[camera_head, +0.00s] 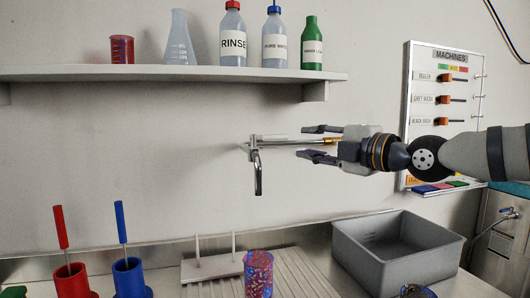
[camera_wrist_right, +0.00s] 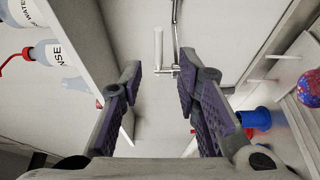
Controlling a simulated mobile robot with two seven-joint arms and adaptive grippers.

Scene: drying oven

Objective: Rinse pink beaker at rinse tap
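The rinse tap (camera_head: 258,172) is on the wall below the shelf, with its spout hanging down and a thin lever reaching right. My right gripper (camera_head: 312,143) is open, right of the spout, with its fingers above and below the lever's line; contact cannot be told. In the wrist view the tap (camera_wrist_right: 176,40) shows beyond the open, empty fingers (camera_wrist_right: 160,75). A pinkish beaker with blue mottling (camera_head: 258,275) stands upright on the ribbed drainboard, below the tap; a similarly mottled thing (camera_wrist_right: 309,88) shows at the wrist view's right edge. My left gripper is out of view.
A grey basin (camera_head: 400,270) stands right of the drainboard (camera_head: 300,282). Another mottled thing (camera_head: 416,292) is cut off at the bottom edge. Red (camera_head: 72,282) and blue (camera_head: 130,280) holders with brushes stand left. The shelf (camera_head: 180,73) above carries bottles, a flask and a red beaker.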

